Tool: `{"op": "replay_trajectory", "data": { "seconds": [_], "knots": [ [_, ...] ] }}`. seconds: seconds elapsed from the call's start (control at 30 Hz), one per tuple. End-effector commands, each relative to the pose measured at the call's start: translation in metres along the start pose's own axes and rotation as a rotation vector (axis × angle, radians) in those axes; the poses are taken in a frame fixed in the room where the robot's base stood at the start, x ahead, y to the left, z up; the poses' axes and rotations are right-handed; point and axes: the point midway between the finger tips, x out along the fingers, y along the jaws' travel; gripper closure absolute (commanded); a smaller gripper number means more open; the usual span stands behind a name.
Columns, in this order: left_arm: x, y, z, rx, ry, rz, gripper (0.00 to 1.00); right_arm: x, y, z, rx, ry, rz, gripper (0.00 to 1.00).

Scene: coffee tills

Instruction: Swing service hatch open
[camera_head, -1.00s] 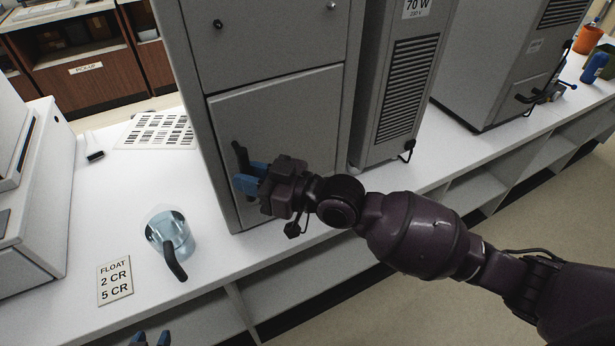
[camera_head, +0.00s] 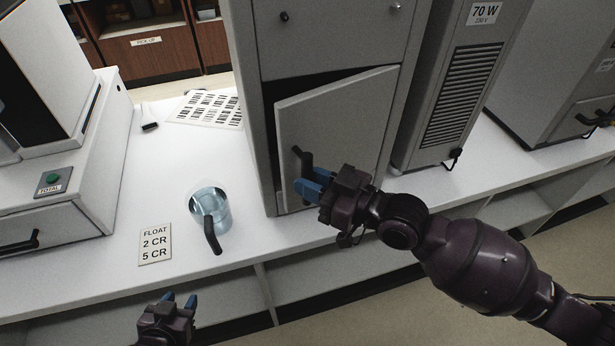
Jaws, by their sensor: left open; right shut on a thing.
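The service hatch (camera_head: 336,122) is a grey door low on the front of a tall grey cabinet (camera_head: 327,40). It stands ajar, with a dark gap along its top and left edge; its left side has come forward. A black handle (camera_head: 302,158) sits near its left edge. My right gripper (camera_head: 306,186) has blue fingertips shut on the handle, partly covering its lower end. My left gripper (camera_head: 179,300) is open and empty at the bottom, in front of the counter's front edge.
A clear jug of water (camera_head: 209,205) with a black handle stands on the counter left of the hatch. A FLOAT card (camera_head: 155,244) lies nearby. A till with a green button (camera_head: 52,179) is at left. A vented unit (camera_head: 470,85) stands close right of the cabinet.

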Motion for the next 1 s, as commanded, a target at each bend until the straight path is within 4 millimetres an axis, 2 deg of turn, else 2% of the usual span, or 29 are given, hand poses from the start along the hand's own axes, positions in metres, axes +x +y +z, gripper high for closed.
{"op": "replay_trajectory", "data": {
  "seconds": [0.5,1.0],
  "knots": [
    [-0.001,0.000,-0.009,0.000,0.010,0.001,0.57,-0.044,-0.008,-0.001,-0.003,0.000,0.003,1.00],
    [-0.004,-0.001,-0.005,-0.001,0.001,-0.001,0.57,-0.051,-0.010,-0.002,-0.003,0.002,0.002,1.00]
  ]
}}
